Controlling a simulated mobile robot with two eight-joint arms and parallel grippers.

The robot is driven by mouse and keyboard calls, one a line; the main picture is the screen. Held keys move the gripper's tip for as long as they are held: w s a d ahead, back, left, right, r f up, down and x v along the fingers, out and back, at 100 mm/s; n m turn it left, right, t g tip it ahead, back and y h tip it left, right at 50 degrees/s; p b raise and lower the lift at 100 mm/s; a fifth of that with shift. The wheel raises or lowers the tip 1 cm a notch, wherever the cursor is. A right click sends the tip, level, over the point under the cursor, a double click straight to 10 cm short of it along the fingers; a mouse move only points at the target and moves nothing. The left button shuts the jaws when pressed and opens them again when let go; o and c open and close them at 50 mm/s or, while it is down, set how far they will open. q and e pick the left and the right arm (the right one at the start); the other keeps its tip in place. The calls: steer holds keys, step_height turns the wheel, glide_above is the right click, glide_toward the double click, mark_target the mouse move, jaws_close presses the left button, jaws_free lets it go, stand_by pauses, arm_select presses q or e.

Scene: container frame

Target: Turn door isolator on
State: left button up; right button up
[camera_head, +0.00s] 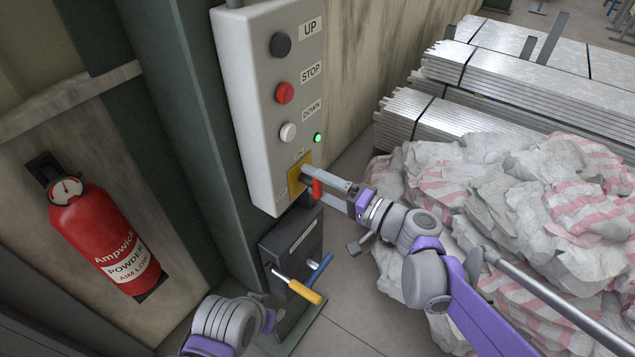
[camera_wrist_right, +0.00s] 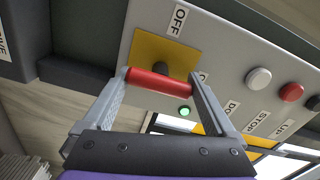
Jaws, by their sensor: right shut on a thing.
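The door isolator is a yellow plate (camera_head: 294,183) with a red handle (camera_head: 317,189), low on a grey control box (camera_head: 258,120). My right gripper (camera_head: 310,184) is at the isolator, shut on the red handle. In the right wrist view the red handle (camera_wrist_right: 160,81) lies crosswise between the two fingers, in front of the yellow plate (camera_wrist_right: 150,50) and a dark knob. An OFF label (camera_wrist_right: 179,20) shows beside the plate. A green lamp (camera_head: 318,138) on the box is lit. My left gripper does not show; only part of the left arm is at the bottom.
Black, red and white buttons (camera_head: 284,92) marked UP, STOP and DOWN sit above the isolator. A dark holder (camera_head: 293,240) with yellow- and blue-handled tools is below. A red extinguisher (camera_head: 105,240) hangs left.

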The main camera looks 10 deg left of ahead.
steer(key=o, duration=1)
steer(key=shift+d, duration=0.1)
steer(key=v, duration=1)
steer(key=shift+s+d+b, duration=0.2)
steer(key=shift+d+b, duration=0.1)
